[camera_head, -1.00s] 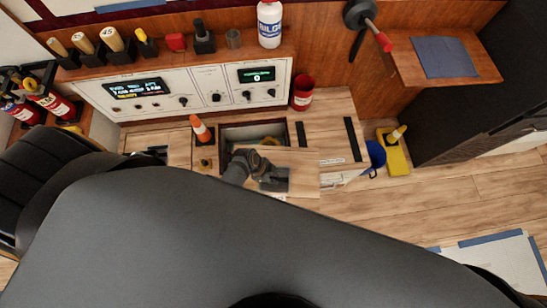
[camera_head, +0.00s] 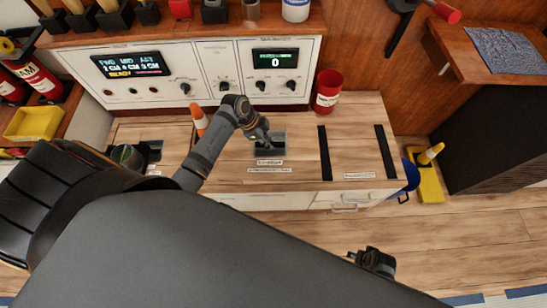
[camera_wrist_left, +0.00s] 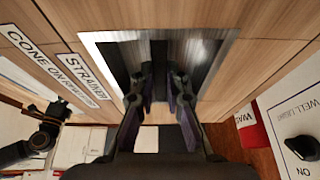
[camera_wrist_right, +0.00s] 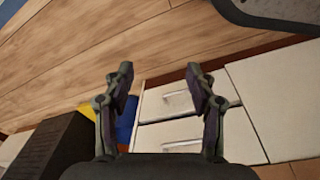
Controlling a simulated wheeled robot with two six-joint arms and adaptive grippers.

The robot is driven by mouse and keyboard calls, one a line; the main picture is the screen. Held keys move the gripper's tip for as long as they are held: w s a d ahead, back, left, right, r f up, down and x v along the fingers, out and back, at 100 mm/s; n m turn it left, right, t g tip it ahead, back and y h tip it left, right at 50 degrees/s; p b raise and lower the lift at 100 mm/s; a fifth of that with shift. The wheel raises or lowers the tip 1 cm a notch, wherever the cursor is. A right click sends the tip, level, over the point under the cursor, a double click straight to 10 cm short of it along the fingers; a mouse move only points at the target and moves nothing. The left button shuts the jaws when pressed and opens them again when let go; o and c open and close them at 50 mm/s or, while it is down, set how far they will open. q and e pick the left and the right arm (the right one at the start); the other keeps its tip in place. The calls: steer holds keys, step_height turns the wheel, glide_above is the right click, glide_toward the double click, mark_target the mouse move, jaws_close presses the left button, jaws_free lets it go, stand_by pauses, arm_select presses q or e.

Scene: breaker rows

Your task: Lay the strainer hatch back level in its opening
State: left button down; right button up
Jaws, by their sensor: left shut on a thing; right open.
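My left gripper (camera_head: 262,137) is at the pull. In the left wrist view its fingers (camera_wrist_left: 160,85) reach into the metal-framed recess (camera_wrist_left: 205,55), shut on the pull. My right gripper (camera_head: 372,262) is open and empty, in front of the drawers.
An orange cone (camera_head: 199,118) stands left of my left gripper. A red bin (camera_head: 327,92) stands at the bench's back. Black strips (camera_head: 324,152) cross the top to the right. A yellow stand (camera_head: 428,180) and blue bucket (camera_head: 408,172) stand beyond the bench's right end.

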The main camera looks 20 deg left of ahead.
arm_select(q)
steer(key=w+a+f+b, duration=0.1)
steer(key=b, duration=0.1)
steer(key=w+a+b, duration=0.1)
steer(key=a+b, duration=0.1)
steer(key=b, duration=0.1)
steer(key=shift+w+f+b, duration=0.35)
steer(key=shift+w+a+r+b, duration=0.2)
steer(key=shift+w+a+b, duration=0.1)
steer(key=shift+b, duration=0.4)
steer(key=shift+a+r, duration=0.1)
steer(key=shift+r, duration=0.15)
arm_select(e)
steer(key=w, duration=0.1)
steer(key=w+a, duration=0.1)
steer(key=w, duration=0.1)
steer(key=shift+a+f, duration=0.15)
steer(key=shift+a, duration=0.05)
